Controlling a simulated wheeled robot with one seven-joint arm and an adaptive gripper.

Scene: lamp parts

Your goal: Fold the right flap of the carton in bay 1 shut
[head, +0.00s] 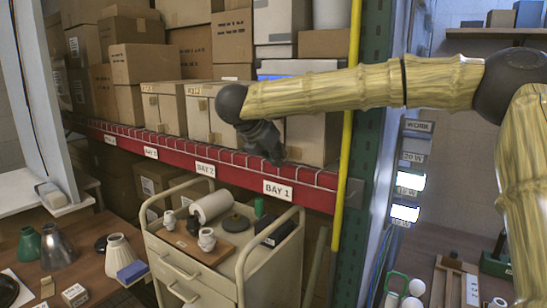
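The carton (315,140) in bay 1 is a brown box on the red shelf beam, above the "BAY 1" label (278,190). My arm and gripper cover much of its top and left side. I cannot make out its right flap or tell how it stands. My gripper (271,154) is dark and points down in front of the carton's left part. It is seen from a distance, and I cannot tell whether its fingers are apart or touch the carton.
Closed-looking cartons (164,108) stand to the left, with more stacked behind. A yellow pole (346,130) and green upright (366,120) bound the bay at right. A cream cart (195,275) with lamp parts stands below. A table (85,280) holds lampshades at lower left.

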